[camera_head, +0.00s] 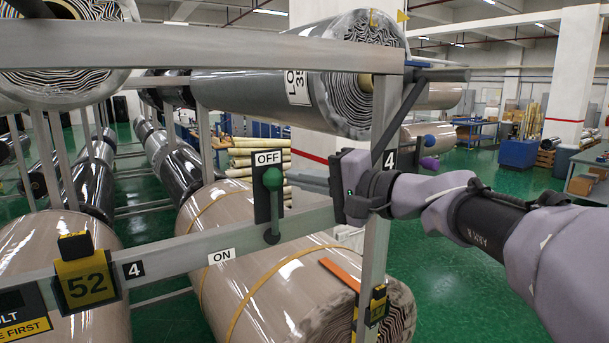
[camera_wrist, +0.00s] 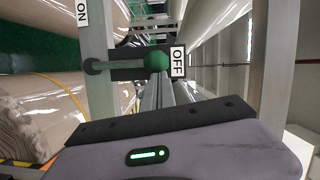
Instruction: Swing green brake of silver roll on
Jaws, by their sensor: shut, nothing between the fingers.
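The green brake lever (camera_head: 272,205) stands upright on the rail, its round knob at the OFF sign (camera_head: 268,158). The ON sign (camera_head: 222,256) is lower left on the rail. In the wrist view the green knob (camera_wrist: 157,61) is beside the OFF sign (camera_wrist: 178,62), straight ahead of my fingers. My gripper (camera_head: 338,188) is right of the lever in the head view. Its shut fingers (camera_wrist: 157,88) point at the knob in the wrist view; I cannot tell whether they touch it. A silver-grey wrapped roll (camera_head: 240,92) lies above the rail.
A beige wrapped roll (camera_head: 250,275) lies behind and below the lever. The metal rail (camera_head: 170,262) and an upright post (camera_head: 373,270) frame the lever closely. A blue knob (camera_head: 430,141) and a purple knob (camera_head: 429,163) show beyond my arm.

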